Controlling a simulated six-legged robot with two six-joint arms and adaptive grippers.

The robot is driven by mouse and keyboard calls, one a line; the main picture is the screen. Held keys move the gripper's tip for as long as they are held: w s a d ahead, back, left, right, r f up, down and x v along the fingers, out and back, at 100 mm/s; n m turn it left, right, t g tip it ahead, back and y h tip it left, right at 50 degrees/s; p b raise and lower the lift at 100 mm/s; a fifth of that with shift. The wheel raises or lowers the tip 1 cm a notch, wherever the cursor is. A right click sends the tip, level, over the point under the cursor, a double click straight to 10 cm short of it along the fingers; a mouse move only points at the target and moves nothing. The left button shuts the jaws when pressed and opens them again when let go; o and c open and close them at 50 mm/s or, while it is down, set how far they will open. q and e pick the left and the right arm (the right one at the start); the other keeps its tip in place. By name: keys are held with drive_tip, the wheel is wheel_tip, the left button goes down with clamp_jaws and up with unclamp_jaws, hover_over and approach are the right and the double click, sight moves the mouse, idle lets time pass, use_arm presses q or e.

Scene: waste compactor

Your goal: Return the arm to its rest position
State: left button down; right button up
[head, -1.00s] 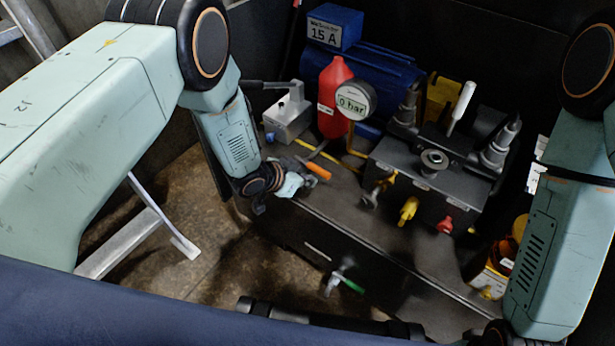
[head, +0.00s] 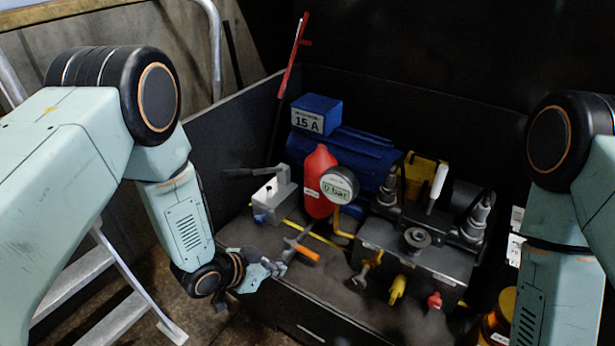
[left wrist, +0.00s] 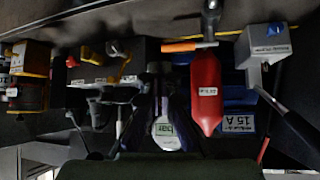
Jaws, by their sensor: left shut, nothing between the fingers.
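My left arm comes in from the left of the head view. My left gripper (head: 276,268) is at its end, shut and empty, over the near left edge of the dark bench top (head: 330,287). It is just left of an orange-handled tool (head: 307,253); I cannot tell whether they touch. The tool's orange handle also shows at the top of the left wrist view (left wrist: 188,45). My right arm comes in at the right edge of the head view, and its gripper is out of frame.
On the bench stand a grey lever box (head: 272,197), a red bottle (head: 320,180), a gauge reading 0 bar (head: 339,185), a blue motor (head: 350,158) and a dark valve block (head: 412,250). A dark wall (head: 232,140) rises behind my left forearm. A metal ladder (head: 75,285) stands at lower left.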

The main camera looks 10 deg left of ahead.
use_arm(q)
drive_tip(key=s+a+f+n+g+y, duration=0.1)
drive_tip(key=s+a+n+g+y, duration=0.1)
drive_tip(key=s, duration=0.8)
drive_tip(key=s+a+f+n+g+y, duration=0.1)
drive_tip(key=s+a, duration=0.4)
drive_tip(key=s, duration=0.6)
drive_tip(key=s+a+f+n+g+y, duration=0.1)
drive_tip(key=s+n, duration=0.4)
drive_tip(key=s, duration=0.5)
drive_tip(key=a+g+y, duration=0.1)
drive_tip(key=a+g, duration=0.1)
drive_tip(key=shift+s+a+f+g+y, duration=0.2)
drive_tip(key=shift+s+a+g+y, duration=0.1)
drive_tip(key=shift+g+y, duration=0.1)
drive_tip(key=c, duration=2.1)
unclamp_jaws()
